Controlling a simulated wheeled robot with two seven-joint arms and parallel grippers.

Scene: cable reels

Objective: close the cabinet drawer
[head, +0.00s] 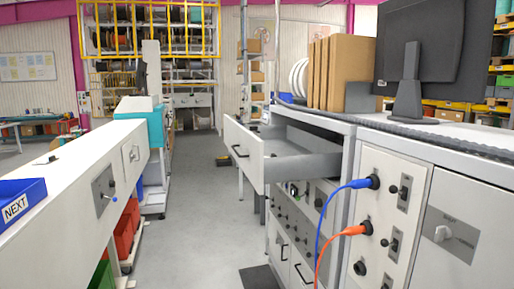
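The cabinet drawer (243,153) is pulled out well to the left from the top of the cabinet (309,205) on the right. Its white front panel carries a dark handle (239,151) and faces left, toward the aisle. Its grey side wall (303,167) shows, and what I can see of the inside looks empty. Neither of my grippers is in the head view.
A white counter (84,180) with a blue NEXT bin (22,200) runs along the left. Blue (343,185) and orange (340,234) cables plug into the near right panel. A monitor (431,50) and brown binders (345,70) stand on top. The grey aisle floor (200,215) between is clear.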

